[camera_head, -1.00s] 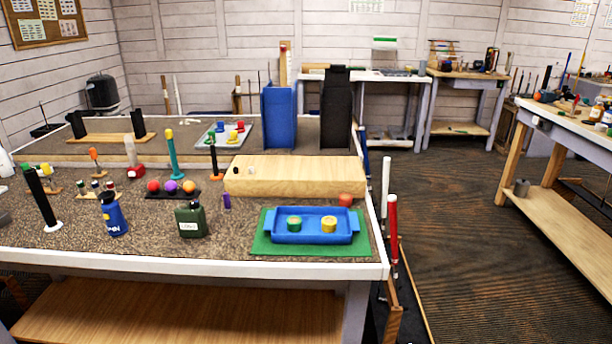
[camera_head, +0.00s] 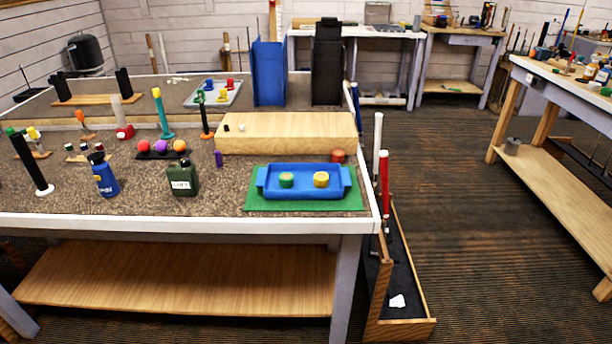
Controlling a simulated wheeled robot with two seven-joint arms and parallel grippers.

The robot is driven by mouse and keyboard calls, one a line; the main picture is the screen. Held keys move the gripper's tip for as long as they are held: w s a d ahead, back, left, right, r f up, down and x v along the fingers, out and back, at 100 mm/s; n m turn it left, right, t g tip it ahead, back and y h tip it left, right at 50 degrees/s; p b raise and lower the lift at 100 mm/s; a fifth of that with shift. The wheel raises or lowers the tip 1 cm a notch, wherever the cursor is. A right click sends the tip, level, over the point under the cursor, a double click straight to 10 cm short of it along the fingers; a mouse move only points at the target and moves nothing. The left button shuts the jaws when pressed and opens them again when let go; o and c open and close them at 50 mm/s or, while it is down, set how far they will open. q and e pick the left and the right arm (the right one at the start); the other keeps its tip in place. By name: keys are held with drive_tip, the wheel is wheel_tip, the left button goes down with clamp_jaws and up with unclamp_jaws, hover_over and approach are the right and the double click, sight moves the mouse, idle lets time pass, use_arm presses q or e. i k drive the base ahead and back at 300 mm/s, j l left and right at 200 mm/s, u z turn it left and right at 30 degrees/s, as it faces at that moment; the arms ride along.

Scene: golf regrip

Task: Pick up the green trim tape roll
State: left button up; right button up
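The green trim tape roll (camera_head: 286,180) lies in the left half of a blue tray (camera_head: 305,194). A yellow roll (camera_head: 321,179) sits to its right in the same tray, apart from it. The tray rests on a green mat (camera_head: 255,204) near the front right corner of the workbench. Neither of my grippers shows in the head view.
A wooden block (camera_head: 290,133) lies behind the tray, and a red-orange roll (camera_head: 338,155) stands at its back right. A dark green bottle (camera_head: 183,180) and a blue bottle (camera_head: 104,177) stand to the left. A wooden rack (camera_head: 405,295) with clubs stands beside the bench's right end.

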sight(286, 178)
drive_tip(key=i+l+u, duration=0.25)
drive_tip(key=l, duration=0.4)
drive_tip(key=i+l+u, duration=0.15)
drive_tip(key=l, duration=0.25)
drive_tip(key=i+l+u, duration=0.1)
drive_tip(key=i+l, duration=0.15)
drive_tip(key=i+l+u, duration=0.15)
drive_tip(key=l, duration=0.35)
